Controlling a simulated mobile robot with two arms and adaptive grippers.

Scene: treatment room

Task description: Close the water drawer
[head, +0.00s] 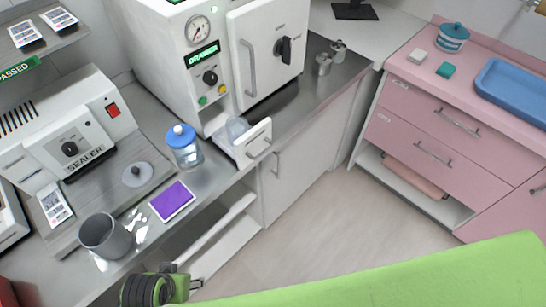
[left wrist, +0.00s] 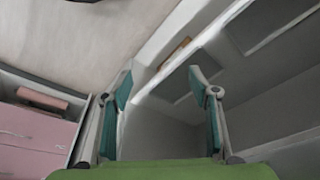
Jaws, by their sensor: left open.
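The water drawer (head: 258,143) is a small white drawer with a handle on its front, at the lower front of the white autoclave (head: 222,60). It stands pulled out past the counter edge, and a clear container (head: 236,128) shows in it. The autoclave's display (head: 203,54) reads "DRAWER". My left gripper (head: 188,280) is at the bottom of the head view, well below the drawer in the picture and apart from it. In the left wrist view the left gripper (left wrist: 160,72) is open, with nothing between its teal pads. The drawer is not recognisable there. My right gripper is not in view.
A bottle with a blue lid (head: 184,148) stands beside the drawer on the counter. A purple pad (head: 172,201), a grey cup (head: 105,236) and a sealer (head: 75,140) are further left. A green padded surface (head: 430,275) lies at the front. The floor (head: 310,220) is clear.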

